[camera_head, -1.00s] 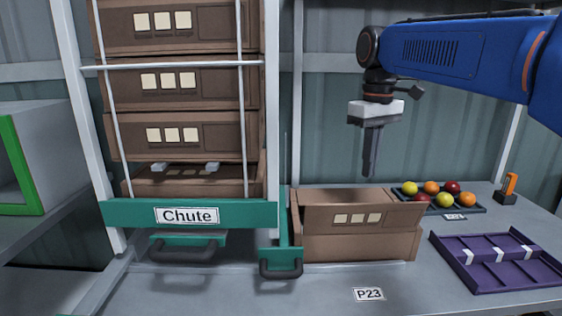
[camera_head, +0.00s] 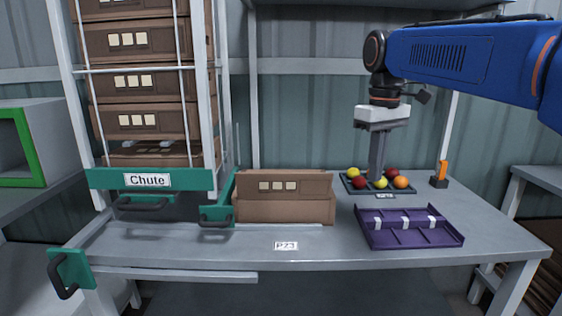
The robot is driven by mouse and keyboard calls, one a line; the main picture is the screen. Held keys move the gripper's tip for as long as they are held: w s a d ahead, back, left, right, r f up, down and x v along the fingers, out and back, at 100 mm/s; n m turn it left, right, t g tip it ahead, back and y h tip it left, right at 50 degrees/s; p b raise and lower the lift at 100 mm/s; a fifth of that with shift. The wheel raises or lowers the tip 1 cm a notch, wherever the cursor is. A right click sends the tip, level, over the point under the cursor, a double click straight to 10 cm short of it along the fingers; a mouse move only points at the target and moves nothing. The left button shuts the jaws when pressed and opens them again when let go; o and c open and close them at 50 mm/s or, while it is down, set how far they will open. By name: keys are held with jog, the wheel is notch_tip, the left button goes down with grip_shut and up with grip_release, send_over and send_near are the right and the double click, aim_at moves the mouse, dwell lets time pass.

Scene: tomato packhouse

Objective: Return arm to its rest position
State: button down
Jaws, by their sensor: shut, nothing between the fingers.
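My blue arm (camera_head: 470,62) reaches in from the right edge. My gripper (camera_head: 376,178) hangs straight down from it, shut and empty. In the picture its tips overlap the tray of tomatoes (camera_head: 346,190) at the back of the bench. I cannot tell from this view how far above or in front of the tray they are.
Brown boxes are stacked in the chute (camera_head: 112,180) at left. A single box (camera_head: 285,211) stands beside it on the bench. A purple divided tray (camera_head: 372,241) lies at front right. An orange-handled item (camera_head: 440,172) stands behind. A "P23" label (camera_head: 285,245) marks bare bench (camera_head: 320,246).

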jog(key=s+d+f+m+t, duration=0.2)
jog(key=s+d+f+m, duration=0.1)
jog(key=s+f, duration=0.8)
jog(key=s+d+f+m+t, duration=0.2)
jog(key=s+d+f+m, duration=0.1)
jog(key=s+f, duration=0.9)
jog(key=shift+d+f+t, duration=0.4)
jog(key=shift+d+f, duration=0.05)
jog(key=shift+d, duration=0.2)
